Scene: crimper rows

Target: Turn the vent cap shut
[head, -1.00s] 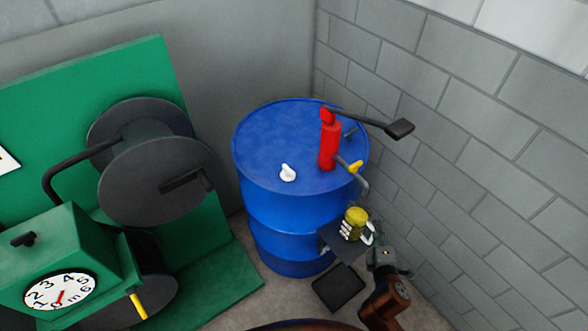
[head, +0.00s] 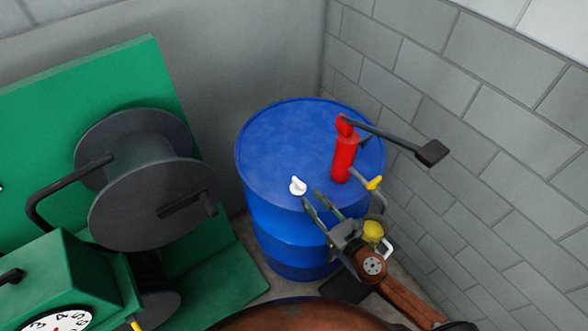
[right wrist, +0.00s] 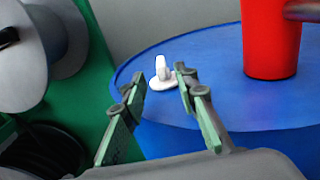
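The white vent cap (head: 298,186) sits on top of the blue drum (head: 275,140), near its front edge. It has a raised grip on a round base. In the right wrist view the vent cap (right wrist: 161,72) shows just beyond the fingertips, between their lines. My right gripper (head: 311,195) is open and empty, its fingers pointing at the cap from the front right. In the right wrist view the two fingers of the right gripper (right wrist: 158,75) are spread wide, apart from the cap. My left gripper is not in view.
A red hand pump (head: 345,155) with a black lever handle (head: 432,152) and yellow-tipped spout (head: 374,183) stands on the drum, right of the cap. A green machine (head: 110,90) with a grey reel (head: 150,205) stands left. A block wall (head: 480,130) closes the right.

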